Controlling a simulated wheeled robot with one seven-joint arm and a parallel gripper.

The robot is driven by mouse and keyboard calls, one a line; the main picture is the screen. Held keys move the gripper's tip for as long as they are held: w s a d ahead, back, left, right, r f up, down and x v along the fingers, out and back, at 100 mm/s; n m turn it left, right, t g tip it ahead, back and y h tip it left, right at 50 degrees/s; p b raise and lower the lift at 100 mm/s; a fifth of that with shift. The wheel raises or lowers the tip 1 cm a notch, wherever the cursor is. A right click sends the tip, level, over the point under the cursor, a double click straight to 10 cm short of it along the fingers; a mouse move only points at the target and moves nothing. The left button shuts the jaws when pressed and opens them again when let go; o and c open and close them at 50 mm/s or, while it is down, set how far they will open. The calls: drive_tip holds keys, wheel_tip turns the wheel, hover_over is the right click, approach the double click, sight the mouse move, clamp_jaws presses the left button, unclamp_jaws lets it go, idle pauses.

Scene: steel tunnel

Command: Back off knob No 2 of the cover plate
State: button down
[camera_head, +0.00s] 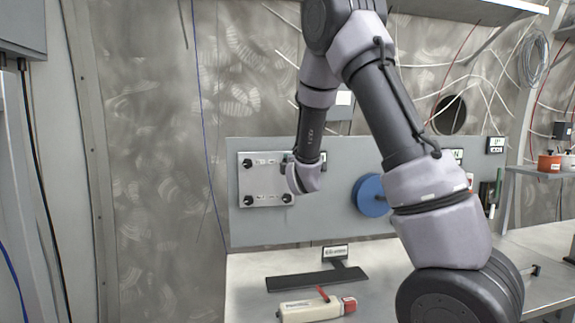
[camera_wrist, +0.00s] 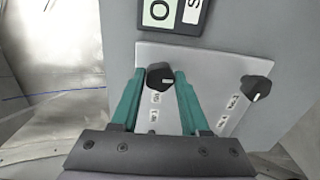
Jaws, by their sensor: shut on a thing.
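The cover plate (camera_head: 267,183) is a pale square plate on the grey upright panel, with dark knobs at its corners. My gripper (camera_head: 290,161) is at its upper right corner and hides the knob there. In the wrist view, the green fingers of my gripper (camera_wrist: 159,78) are shut on a black knob (camera_wrist: 160,75), one finger on each side. The small label beside this knob is too blurred to read. A second black knob (camera_wrist: 257,88) sits free to the right on the plate (camera_wrist: 215,70). The upper left knob (camera_head: 248,162), lower left knob (camera_head: 248,200) and lower right knob (camera_head: 287,198) show in the head view.
A blue disc (camera_head: 370,195) is on the panel (camera_head: 330,225) right of the plate, behind my arm. A black-and-white sign (camera_wrist: 172,14) is close to the plate. A beige tool (camera_head: 310,310) and a dark flat bar (camera_head: 315,279) lie on the bench below.

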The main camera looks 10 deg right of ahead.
drive_tip(key=shift+c, duration=2)
unclamp_jaws()
drive_tip(key=shift+s, duration=0.1)
drive_tip(key=s, duration=1)
drive_tip(key=shift+s, duration=0.35)
